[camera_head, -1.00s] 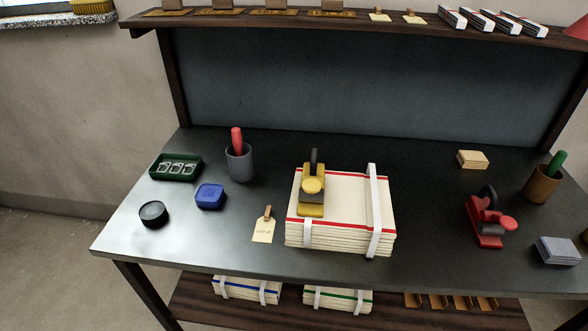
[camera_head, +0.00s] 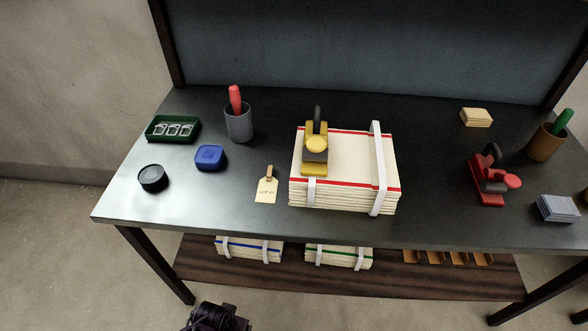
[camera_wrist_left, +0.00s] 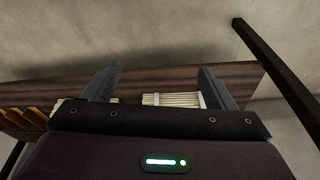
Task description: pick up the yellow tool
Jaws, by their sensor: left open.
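The yellow tool (camera_head: 316,147) has a yellow body with a dark front part and a black handle standing up at the back. It rests on the left part of the top of a cream cloth stack (camera_head: 350,150) with red edge lines and white straps. My left arm shows at the bottom of the head view; its gripper is low, in front of the table and well below the tool. In the left wrist view my left gripper (camera_wrist_left: 158,85) has its two fingers wide apart with nothing held between them. The right gripper is in neither view.
On the table (camera_head: 240,220) stand a grey cup (camera_head: 239,124), a green tray (camera_head: 152,138), a blue box (camera_head: 210,158), a black round tin (camera_head: 152,178), a paper tag (camera_head: 266,190) and a red tool (camera_head: 490,178). The lower shelf (camera_head: 330,282) holds more bundles.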

